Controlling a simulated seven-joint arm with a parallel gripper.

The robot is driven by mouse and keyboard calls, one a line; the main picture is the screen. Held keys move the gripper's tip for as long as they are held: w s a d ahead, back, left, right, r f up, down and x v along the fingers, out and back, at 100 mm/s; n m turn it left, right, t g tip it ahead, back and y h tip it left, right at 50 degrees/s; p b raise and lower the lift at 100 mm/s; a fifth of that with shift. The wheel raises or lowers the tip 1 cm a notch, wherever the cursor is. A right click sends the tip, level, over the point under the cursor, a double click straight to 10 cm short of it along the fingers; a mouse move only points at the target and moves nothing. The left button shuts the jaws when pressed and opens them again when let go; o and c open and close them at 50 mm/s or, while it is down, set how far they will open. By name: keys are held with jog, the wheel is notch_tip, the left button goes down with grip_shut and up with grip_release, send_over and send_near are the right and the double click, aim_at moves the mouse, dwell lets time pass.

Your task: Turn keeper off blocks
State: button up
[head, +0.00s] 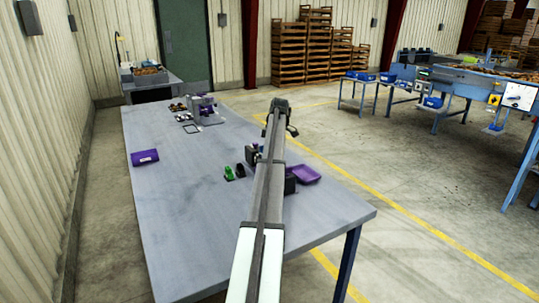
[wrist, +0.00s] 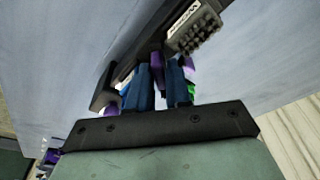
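In the wrist view my gripper (wrist: 159,84) has two blue fingers close together. A narrow purple piece (wrist: 157,62) shows in the gap between them; it may be the keeper. I cannot tell whether the fingers press on it. A dark bar (wrist: 128,72) with a hooked end runs past the fingers. A grey block with a label and dark studs (wrist: 196,28) lies just beyond them. Bits of green and purple show behind the right finger. In the head view my arm hides the gripper's fingertips and much of the black fixture (head: 290,184).
On the grey table (head: 185,225) stand a purple tray (head: 303,174), a green part (head: 229,173), a purple box (head: 145,157) and a grey-and-purple device (head: 206,111). The table's front left area is clear. Blue benches (head: 447,84) stand off to the right.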

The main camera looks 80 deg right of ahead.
jog(key=shift+r, duration=0.1)
jog(key=shift+w+v, duration=0.25)
jog(key=shift+v, duration=0.9)
jog(key=shift+w+v, duration=0.25)
jog(key=shift+v, duration=0.95)
jog(key=shift+a, duration=0.1)
